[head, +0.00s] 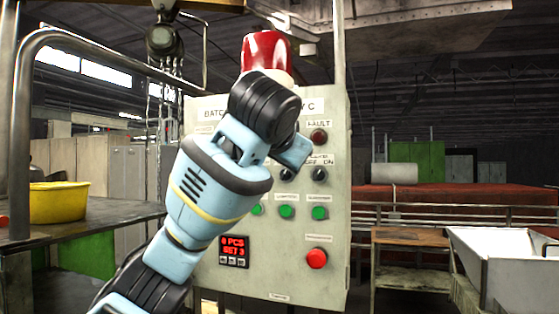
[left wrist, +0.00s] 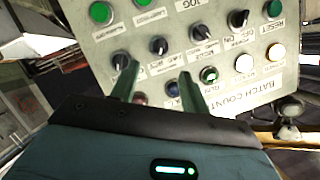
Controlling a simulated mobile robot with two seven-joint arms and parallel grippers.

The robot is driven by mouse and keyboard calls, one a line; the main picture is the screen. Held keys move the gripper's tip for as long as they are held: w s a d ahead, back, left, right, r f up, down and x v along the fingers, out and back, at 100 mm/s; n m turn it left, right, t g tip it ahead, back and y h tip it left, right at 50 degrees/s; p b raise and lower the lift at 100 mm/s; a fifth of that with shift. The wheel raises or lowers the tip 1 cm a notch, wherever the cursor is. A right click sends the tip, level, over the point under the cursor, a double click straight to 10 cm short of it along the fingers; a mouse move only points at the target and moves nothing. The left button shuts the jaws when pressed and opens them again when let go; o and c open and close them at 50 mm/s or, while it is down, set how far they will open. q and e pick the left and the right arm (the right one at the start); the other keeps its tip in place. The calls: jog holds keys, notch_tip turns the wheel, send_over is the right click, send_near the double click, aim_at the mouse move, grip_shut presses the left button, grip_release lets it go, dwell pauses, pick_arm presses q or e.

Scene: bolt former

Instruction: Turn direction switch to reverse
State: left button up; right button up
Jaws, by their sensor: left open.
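The grey control panel (head: 335,235) stands upright in front of me, and my left arm covers much of its left half. In the left wrist view the panel (left wrist: 105,35) appears nearly upside down, with several black rotary knobs. The labels are too blurred to tell which knob is the direction switch. My left gripper (left wrist: 157,78) is open, its two green fingers pointing at the panel. A dark blue knob (left wrist: 172,89) shows between the fingers, and a black knob (left wrist: 120,59) is by the left fingertip. Contact cannot be told. In the head view the fingers are hidden.
A red button (head: 317,258), green buttons (head: 319,213) and a red counter display (head: 234,250) are on the panel. A red beacon (head: 266,52) stands on top. A yellow basin (head: 58,203) sits on a table at left. A white bin (head: 510,265) is at right.

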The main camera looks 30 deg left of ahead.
pick_arm(q)
jog(key=shift+s+f, duration=0.2)
jog(key=shift+s, duration=0.25)
dwell(0.5)
